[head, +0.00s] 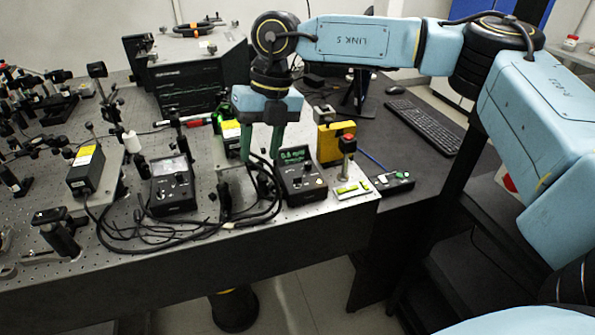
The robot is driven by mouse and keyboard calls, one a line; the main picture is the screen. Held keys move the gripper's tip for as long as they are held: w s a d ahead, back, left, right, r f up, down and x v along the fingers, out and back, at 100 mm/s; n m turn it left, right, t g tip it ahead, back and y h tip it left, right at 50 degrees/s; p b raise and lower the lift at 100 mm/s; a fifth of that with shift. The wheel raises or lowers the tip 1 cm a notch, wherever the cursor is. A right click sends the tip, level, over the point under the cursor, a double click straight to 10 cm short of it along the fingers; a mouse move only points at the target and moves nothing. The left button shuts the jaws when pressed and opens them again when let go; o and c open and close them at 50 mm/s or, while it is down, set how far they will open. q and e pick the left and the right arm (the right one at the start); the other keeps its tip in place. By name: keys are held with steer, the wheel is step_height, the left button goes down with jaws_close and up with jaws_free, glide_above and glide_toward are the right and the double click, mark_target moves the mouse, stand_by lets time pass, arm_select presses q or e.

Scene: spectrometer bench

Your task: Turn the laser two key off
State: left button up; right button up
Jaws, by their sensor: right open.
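A black control box with a lit green display (298,172) stands near the front right of the optical bench. Another black box with a pale meter face (172,184) stands to its left. Both have small knobs on their fronts. I cannot tell which belongs to laser two, and any key is too small to make out. My right gripper (261,155) points down with its two green fingers apart and nothing seen between them. It is behind and left of the green-display box, over black cables. My left gripper is not in view.
Black cables (180,236) loop along the bench's front. A yellow block (335,143) and a small post stand right of the green-display box. A keyboard (426,123) and mouse lie at the back right. Optical mounts crowd the left.

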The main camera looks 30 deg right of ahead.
mark_target(297, 177)
steer(key=d+r+m+h, duration=0.2)
steer(key=d+r+h, duration=0.1)
steer(key=d, duration=0.5)
step_height(297, 177, down, 13)
steer(key=shift+w+f+b, duration=0.1)
steer(key=shift+w+b, duration=0.05)
steer(key=shift+b, duration=0.25)
jaws_close()
